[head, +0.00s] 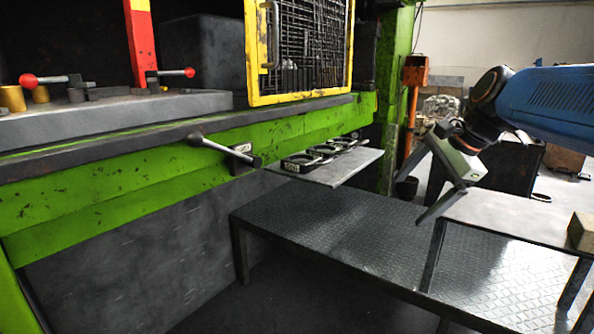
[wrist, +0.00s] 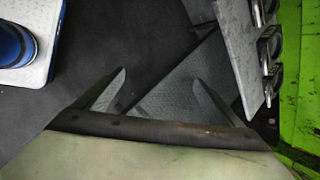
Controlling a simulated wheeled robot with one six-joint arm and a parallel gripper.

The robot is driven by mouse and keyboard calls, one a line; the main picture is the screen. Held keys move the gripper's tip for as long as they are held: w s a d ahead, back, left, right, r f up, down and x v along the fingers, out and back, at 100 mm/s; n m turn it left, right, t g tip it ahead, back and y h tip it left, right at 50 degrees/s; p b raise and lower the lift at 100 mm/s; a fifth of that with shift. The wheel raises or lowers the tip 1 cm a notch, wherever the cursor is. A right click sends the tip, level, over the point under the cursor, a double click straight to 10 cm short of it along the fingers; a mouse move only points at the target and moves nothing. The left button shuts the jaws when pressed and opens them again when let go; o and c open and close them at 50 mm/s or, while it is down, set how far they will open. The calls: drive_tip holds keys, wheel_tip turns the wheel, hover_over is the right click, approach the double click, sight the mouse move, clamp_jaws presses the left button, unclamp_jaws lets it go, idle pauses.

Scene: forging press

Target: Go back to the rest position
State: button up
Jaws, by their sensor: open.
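My gripper (head: 420,184) is at the right in the head view, on the end of my blue arm. Its two fingers are spread apart with nothing between them. It hangs in the air above the diamond-plate platform, right of the small grey shelf (head: 340,176) on the green press. In the wrist view the open fingers (wrist: 110,92) point over the dark floor and the platform (wrist: 185,92). The shelf (wrist: 236,45) shows at the upper right there, apart from the fingers.
Several dark ring-handled parts (head: 310,160) lie on the shelf. A lever (head: 222,148) juts from the green press (head: 110,190). A yellow-framed mesh guard (head: 300,50) stands above. A grey table (head: 510,218) with a tan block (head: 580,230) stands at the right, close below my gripper.

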drive_tip(key=s+d+f+n+h, duration=0.1)
drive_tip(key=s+f+n+h, duration=0.1)
drive_tip(key=s+f+n, duration=0.5)
drive_tip(key=s+d+f+n+h, duration=0.1)
drive_tip(key=s+f+n+h, duration=0.1)
drive_tip(key=s+f+n, duration=0.6)
drive_tip(key=s+f, duration=0.5)
drive_tip(key=s, duration=0.1)
drive_tip(key=shift+s+d+f+n, duration=0.3)
drive_tip(key=shift+s+d+f, duration=0.05)
